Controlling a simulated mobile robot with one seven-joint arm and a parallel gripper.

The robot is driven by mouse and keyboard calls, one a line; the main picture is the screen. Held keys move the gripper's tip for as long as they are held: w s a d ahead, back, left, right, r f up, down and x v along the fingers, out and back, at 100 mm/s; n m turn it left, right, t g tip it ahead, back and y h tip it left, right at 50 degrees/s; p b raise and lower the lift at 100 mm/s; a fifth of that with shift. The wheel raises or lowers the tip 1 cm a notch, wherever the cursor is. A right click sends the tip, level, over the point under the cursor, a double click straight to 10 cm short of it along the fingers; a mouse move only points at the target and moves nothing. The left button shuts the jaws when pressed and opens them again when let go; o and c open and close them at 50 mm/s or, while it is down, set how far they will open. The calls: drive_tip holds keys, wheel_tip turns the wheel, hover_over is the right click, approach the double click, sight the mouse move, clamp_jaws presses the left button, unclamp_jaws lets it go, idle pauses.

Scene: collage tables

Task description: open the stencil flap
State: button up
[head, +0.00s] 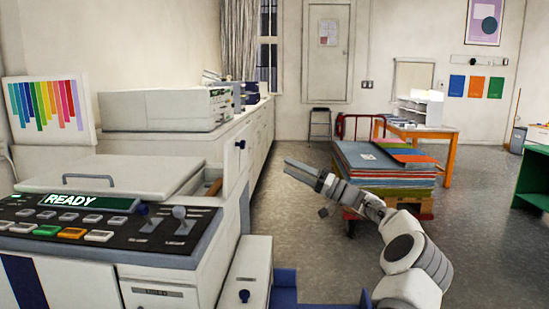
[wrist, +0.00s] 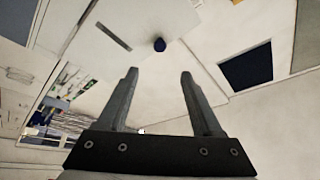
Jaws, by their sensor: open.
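A white duplicator machine (head: 205,252) with a lit READY display stands at the left of the head view. An upright white panel (head: 233,170) at its right side has a dark blue knob (head: 240,145); I cannot tell for sure whether this is the stencil flap. My gripper (head: 290,170) is in mid-air to the right of the machine, pointing left. In the wrist view my gripper (wrist: 159,73) is open with nothing between its fingers. Beyond the fingertips there is a pale panel with a dark blue knob (wrist: 159,45) and a dark slot (wrist: 113,37).
A flat lid (head: 110,173) with a grey handle lies on the machine. A lower white box (head: 247,262) with another blue knob juts out at its right. A cart stacked with coloured sheets (head: 390,165) stands behind my arm. The floor (head: 290,215) between machine and cart is clear.

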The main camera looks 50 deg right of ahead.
drive_tip(key=shift+v, duration=1.4)
drive_tip(key=shift+w, duration=0.15)
